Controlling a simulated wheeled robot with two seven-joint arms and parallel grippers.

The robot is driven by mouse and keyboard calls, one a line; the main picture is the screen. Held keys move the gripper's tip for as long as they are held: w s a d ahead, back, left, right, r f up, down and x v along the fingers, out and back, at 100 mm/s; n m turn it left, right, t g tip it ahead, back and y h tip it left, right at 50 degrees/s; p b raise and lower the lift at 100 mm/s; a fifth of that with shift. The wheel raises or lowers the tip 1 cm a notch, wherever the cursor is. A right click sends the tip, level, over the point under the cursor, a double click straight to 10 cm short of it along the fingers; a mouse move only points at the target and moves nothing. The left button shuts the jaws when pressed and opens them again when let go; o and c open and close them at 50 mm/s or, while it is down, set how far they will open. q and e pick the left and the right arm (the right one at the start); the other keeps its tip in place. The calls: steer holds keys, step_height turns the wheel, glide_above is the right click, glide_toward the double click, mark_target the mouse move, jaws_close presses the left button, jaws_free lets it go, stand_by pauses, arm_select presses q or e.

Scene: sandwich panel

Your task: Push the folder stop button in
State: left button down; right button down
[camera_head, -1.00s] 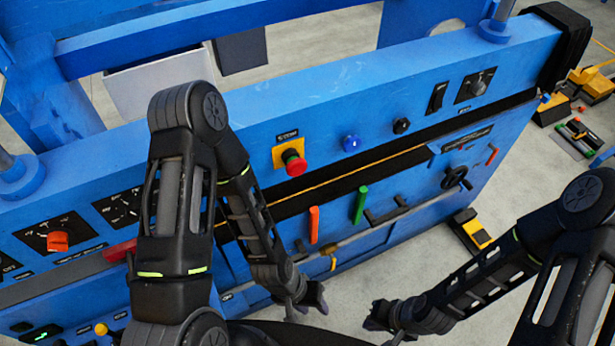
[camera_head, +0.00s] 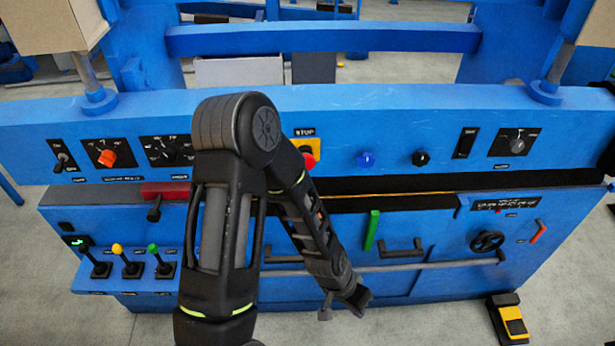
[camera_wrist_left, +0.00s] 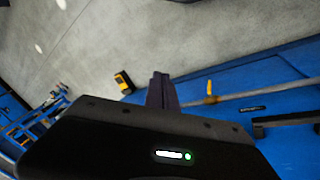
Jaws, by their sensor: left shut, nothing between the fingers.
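The stop button is a red mushroom head (camera_head: 310,159) on a yellow plate (camera_head: 305,144) under a STOP label, on the front of the blue machine beam. In the head view my left arm partly covers its left side. My left gripper (camera_head: 343,306) hangs low in front of the machine, well below the button and apart from it. Its fingers are shut and empty. In the left wrist view the closed fingers (camera_wrist_left: 161,90) show with floor and blue panel behind them; the button does not show there. My right gripper is out of view.
To the button's right are a blue button (camera_head: 366,159) and a black knob (camera_head: 420,158). Below are a green handle (camera_head: 371,230), a long horizontal bar (camera_head: 420,267) and a handwheel (camera_head: 487,241). A yellow-black pedal (camera_head: 512,320) is on the floor.

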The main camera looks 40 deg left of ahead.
mark_target(305, 158)
arm_select(q)
steer(key=w+a+r+m+t+y+b, duration=0.1)
steer(key=w+a+r+m+t+b, duration=0.2)
steer(key=a+r, duration=0.5)
steer(key=w+a+r+m+b, duration=0.2)
steer(key=w+a+r, duration=0.4)
steer(key=r, duration=0.4)
steer(key=s+a+r+m+t+b, duration=0.1)
steer(key=s+a+r, duration=0.3)
steer(key=r, duration=0.4)
steer(key=s+a+r+m+t+y+b, duration=0.1)
steer(key=s+a+r+m+b, duration=0.1)
steer(key=r, duration=0.7)
steer(key=s+a+m, duration=0.1)
steer(key=s+a, duration=0.1)
steer(key=s, duration=0.1)
steer(key=shift+a+m+y+b, duration=0.15)
steer(key=shift+m+y+b, duration=0.15)
steer(key=shift+w, duration=0.1)
steer(key=w+a+f+p, duration=0.1)
steer(key=w+f+p, duration=0.1)
steer(key=w+f, duration=0.5)
steer(key=shift+w+a+f, duration=0.15)
steer(key=shift+w+f, duration=0.15)
steer(key=shift+w, duration=0.9)
